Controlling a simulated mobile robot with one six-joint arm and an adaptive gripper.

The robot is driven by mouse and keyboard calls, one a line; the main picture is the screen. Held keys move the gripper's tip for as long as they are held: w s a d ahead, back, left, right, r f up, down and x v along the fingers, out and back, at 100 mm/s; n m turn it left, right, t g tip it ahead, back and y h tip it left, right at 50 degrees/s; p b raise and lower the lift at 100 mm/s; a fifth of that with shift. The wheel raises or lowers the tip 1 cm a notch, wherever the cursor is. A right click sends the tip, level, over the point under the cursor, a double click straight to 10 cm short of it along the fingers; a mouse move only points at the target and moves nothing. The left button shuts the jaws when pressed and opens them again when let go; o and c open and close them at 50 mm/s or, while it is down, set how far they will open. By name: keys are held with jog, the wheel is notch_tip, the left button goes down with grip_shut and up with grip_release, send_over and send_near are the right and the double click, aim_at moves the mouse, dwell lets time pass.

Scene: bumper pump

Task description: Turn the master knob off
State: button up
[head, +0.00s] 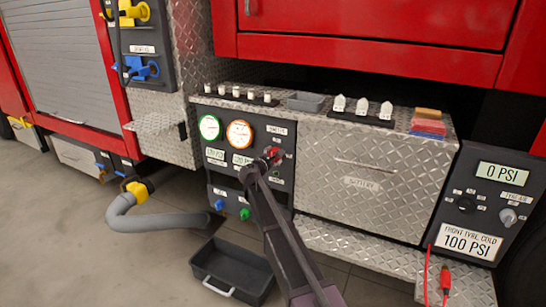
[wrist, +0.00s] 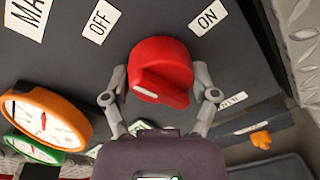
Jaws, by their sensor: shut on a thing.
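The red master knob (wrist: 158,62) sits on the dark pump panel (wrist: 150,20) in the wrist view. An OFF label (wrist: 101,20) is above it to the left and an ON label (wrist: 207,17) above it to the right. I cannot tell which label the knob's raised ridge points to. My gripper (wrist: 161,92) has one finger on each side of the knob and is shut on it. In the head view the knob (head: 274,154) is at the right of the panel, partly hidden by my gripper (head: 264,165).
A green-rimmed gauge (head: 209,127) and an orange-rimmed gauge (head: 239,134) sit left of the knob. A metal drawer box (head: 365,180) stands to the right. A dark open bin (head: 232,268) lies on the floor below. A grey hose (head: 150,220) lies at the left.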

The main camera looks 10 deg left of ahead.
jog(key=o, duration=1)
jog(key=shift+w, duration=0.1)
